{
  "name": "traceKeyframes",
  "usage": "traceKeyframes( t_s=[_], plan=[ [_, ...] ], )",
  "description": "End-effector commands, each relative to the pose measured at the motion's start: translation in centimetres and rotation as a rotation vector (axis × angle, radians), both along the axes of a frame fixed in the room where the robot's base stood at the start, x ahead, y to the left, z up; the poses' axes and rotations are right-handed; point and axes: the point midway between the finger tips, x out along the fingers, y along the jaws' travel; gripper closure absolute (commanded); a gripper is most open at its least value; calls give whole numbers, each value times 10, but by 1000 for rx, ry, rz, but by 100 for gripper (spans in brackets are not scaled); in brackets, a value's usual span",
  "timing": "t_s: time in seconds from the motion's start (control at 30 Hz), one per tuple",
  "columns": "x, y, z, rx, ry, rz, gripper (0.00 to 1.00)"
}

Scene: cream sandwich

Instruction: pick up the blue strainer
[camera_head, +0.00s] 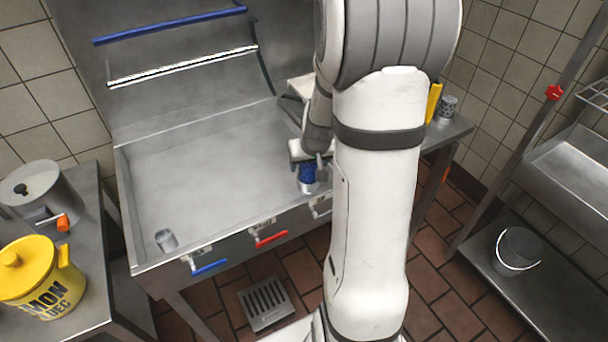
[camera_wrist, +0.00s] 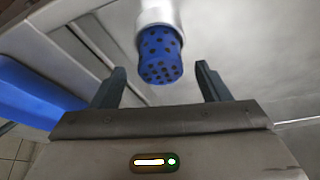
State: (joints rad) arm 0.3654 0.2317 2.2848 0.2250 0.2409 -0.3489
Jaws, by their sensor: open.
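The blue strainer (camera_wrist: 160,55) is a short blue cylinder with dark holes. In the wrist view it sits at the top centre, joined to a pale grey cylinder (camera_wrist: 160,14). My gripper (camera_wrist: 158,78) is open, with one dark finger on each side and the strainer's perforated end in or just beyond the gap; I cannot tell whether they touch. In the head view the strainer (camera_head: 307,173) shows blue just below my gripper, near the front right of the steel sink. My arm hides what lies to its right.
The sink (camera_head: 200,150) has a small metal cup (camera_head: 166,240) at its front left, and blue (camera_head: 210,267) and red (camera_head: 270,239) handles on its front. A yellow lemon container (camera_head: 40,285) and a steel pot (camera_head: 42,190) stand on the left table. A bucket (camera_head: 518,250) sits on the right shelf.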

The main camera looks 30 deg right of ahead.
Motion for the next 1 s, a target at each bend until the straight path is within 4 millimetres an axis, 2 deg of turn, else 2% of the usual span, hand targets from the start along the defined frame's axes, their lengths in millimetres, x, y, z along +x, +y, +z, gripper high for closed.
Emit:
traceKeyframes(
  t_s=[0.1, 0.2, 0.5, 1.0],
  plan=[
    [5, 0, -19, 2, 4, -1, 31],
    [9, -1, -27, 1, 2, -1, 31],
    [11, -2, -30, 0, 0, -1, 31],
    [10, -2, -30, 1, 1, -2, 72]
  ],
)
